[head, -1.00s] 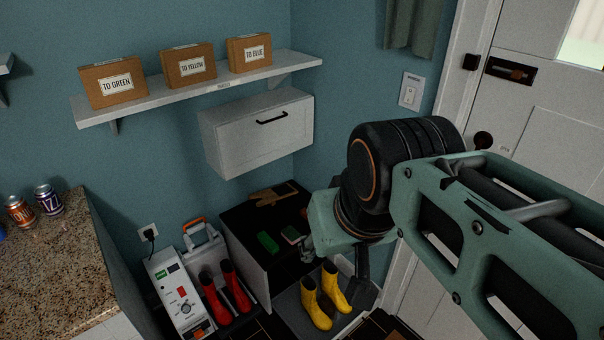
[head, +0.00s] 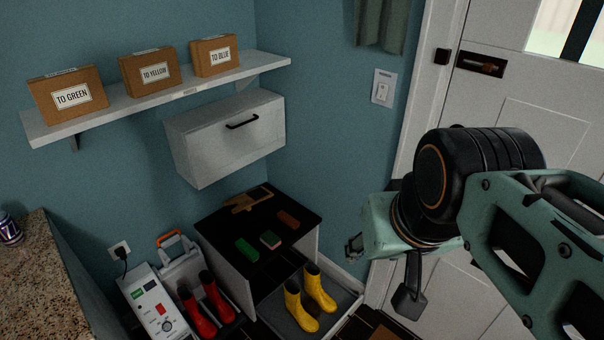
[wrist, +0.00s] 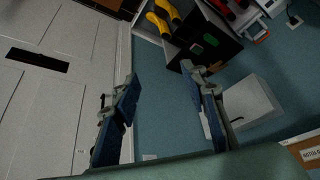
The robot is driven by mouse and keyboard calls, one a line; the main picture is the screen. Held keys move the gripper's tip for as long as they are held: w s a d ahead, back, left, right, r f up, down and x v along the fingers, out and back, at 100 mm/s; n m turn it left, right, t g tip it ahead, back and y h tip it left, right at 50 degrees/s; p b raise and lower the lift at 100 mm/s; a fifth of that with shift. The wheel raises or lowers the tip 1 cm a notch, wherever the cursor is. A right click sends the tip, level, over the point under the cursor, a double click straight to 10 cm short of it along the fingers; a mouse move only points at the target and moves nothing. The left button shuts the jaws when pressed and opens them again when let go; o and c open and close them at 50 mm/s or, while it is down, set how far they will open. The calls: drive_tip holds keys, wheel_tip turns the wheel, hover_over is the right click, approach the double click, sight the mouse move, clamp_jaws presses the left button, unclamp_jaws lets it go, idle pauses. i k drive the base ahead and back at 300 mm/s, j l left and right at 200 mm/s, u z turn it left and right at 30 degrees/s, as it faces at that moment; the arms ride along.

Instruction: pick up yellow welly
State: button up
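A pair of yellow wellies stands upright on a grey tray (head: 338,319) on the floor, beside a low black-topped bench. The left yellow welly (head: 298,308) and the right yellow welly (head: 319,289) stand close together. In the wrist view the yellow wellies (wrist: 160,23) show at the top, partly cut off by the frame edge. My gripper (wrist: 160,76) is open and empty, with its two blue-padded fingers wide apart. It is in the air, above and to the right of the wellies in the head view, and touches nothing.
The bench (head: 262,228) holds green and brown blocks. Red wellies (head: 207,303) stand left of it beside a white machine (head: 156,304). A white wall cabinet (head: 228,137) and a shelf with boxes (head: 156,73) are above. A door (head: 480,120) is at right.

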sight(312, 288)
drive_tip(key=i+l+u, duration=0.15)
drive_tip(key=u, duration=0.7)
drive_tip(key=i+l+u, duration=0.2)
drive_tip(key=l, duration=0.2)
drive_tip(key=l+u, duration=0.25)
drive_tip(key=l, duration=0.45)
drive_tip(key=i+l+u, duration=0.1)
drive_tip(key=l, duration=0.35)
drive_tip(key=k+l+z, duration=0.15)
drive_tip(key=k+j+z, duration=0.1)
drive_tip(key=k+z, duration=0.25)
drive_tip(key=k, duration=0.55)
drive_tip(key=i+l+u, duration=0.2)
drive_tip(key=i, duration=0.25)
drive_tip(key=i+l+u, duration=0.15)
drive_tip(key=i+l, duration=0.15)
drive_tip(key=i, duration=0.1)
